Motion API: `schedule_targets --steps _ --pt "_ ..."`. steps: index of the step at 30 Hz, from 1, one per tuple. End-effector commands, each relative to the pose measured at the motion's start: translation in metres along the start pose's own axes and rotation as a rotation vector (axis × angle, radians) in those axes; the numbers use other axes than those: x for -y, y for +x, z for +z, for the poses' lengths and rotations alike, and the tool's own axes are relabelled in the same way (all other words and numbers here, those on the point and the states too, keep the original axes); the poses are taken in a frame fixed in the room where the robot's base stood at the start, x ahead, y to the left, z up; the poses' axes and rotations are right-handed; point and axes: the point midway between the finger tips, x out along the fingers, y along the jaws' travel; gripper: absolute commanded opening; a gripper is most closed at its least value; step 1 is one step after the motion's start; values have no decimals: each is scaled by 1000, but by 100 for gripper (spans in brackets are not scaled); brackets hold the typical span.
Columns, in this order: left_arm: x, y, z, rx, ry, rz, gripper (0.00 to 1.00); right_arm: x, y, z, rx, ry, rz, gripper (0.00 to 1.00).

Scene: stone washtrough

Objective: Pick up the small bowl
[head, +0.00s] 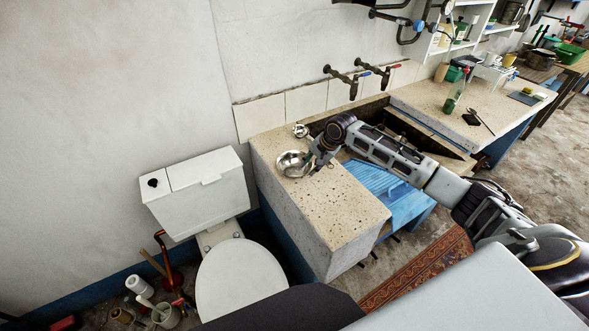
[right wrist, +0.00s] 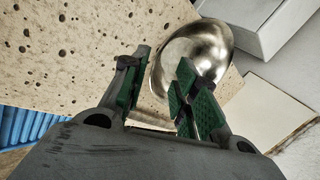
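A shiny metal bowl (head: 291,164) stands on the speckled stone ledge, near its back left. My right gripper (head: 315,160) is at the bowl's right side. In the right wrist view the bowl (right wrist: 212,48) shows beyond the fingers. My right gripper (right wrist: 160,85) has its green-padded fingers apart. The right finger overlaps the bowl, and the bowl's near edge shows in the gap between the fingers. I cannot tell whether a finger touches it. A smaller metal item (head: 300,130) lies behind the bowl. My left gripper is not in view.
The stone ledge (head: 325,215) is bare in front of the bowl. Two wall taps (head: 345,80) are above the trough. A white toilet (head: 240,280) stands to the left. A green bottle (head: 449,105) stands on the far right counter. A blue ribbed board (head: 385,192) lies below my right arm.

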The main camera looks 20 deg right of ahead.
Motion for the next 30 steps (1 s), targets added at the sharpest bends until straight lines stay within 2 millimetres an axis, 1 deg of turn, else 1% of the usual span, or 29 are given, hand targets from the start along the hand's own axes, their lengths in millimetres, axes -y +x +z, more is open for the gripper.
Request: schedule_targets --steps 8,11,14,24,30 --pt "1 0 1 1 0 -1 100 0 0 0 0 0 0 29" --pt "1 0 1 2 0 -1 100 0 4 0 0 0 0 29" --pt "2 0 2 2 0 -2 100 -1 11 -1 0 0 0 29" --pt "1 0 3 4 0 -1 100 -3 45 -3 0 0 -1 29" --pt "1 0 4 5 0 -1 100 -4 52 -3 -1 -1 0 29"
